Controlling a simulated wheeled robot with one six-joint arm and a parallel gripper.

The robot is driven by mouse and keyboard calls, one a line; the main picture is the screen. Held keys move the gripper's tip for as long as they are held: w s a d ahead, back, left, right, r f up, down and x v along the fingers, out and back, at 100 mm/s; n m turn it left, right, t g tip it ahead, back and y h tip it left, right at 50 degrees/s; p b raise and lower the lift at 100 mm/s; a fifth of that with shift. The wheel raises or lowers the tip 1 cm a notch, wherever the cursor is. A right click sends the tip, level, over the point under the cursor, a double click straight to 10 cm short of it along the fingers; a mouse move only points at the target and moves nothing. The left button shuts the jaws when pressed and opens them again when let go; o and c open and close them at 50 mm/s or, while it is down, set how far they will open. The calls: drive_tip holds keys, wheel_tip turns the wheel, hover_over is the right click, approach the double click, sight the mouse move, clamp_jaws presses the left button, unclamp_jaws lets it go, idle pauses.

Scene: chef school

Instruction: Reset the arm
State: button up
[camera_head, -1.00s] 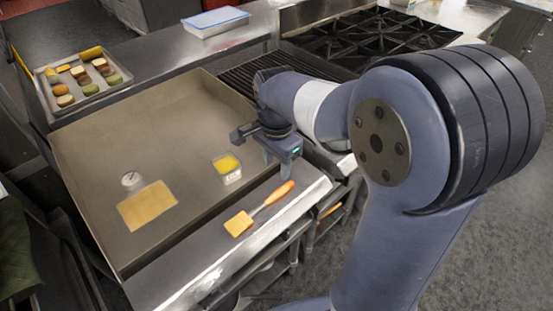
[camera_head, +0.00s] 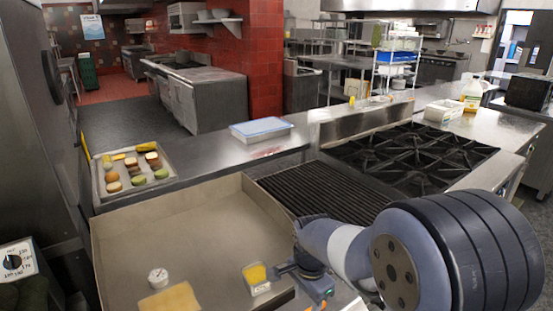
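My arm reaches in from the right in the head view. My gripper (camera_head: 322,300) is at the bottom edge, right of a small clear container of yellow contents (camera_head: 256,278). Its fingers are cut off by the picture's lower edge, so I cannot see whether they are open or shut. A bit of orange shows beside it at the bottom edge.
A flat griddle (camera_head: 205,225) holds the container, a round dial (camera_head: 158,277) and a yellow-tan sheet (camera_head: 172,299). A ribbed grill (camera_head: 310,190) and burner stove (camera_head: 410,155) lie behind my arm. A tray of pastries (camera_head: 105,190) and a blue-lidded container (camera_head: 261,129) stand behind the griddle.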

wheel_tip(320, 180, down, 6)
drive_tip(key=shift+r, duration=0.25)
drive_tip(key=shift+w+r, duration=0.1)
drive_tip(key=shift+r, duration=2.15)
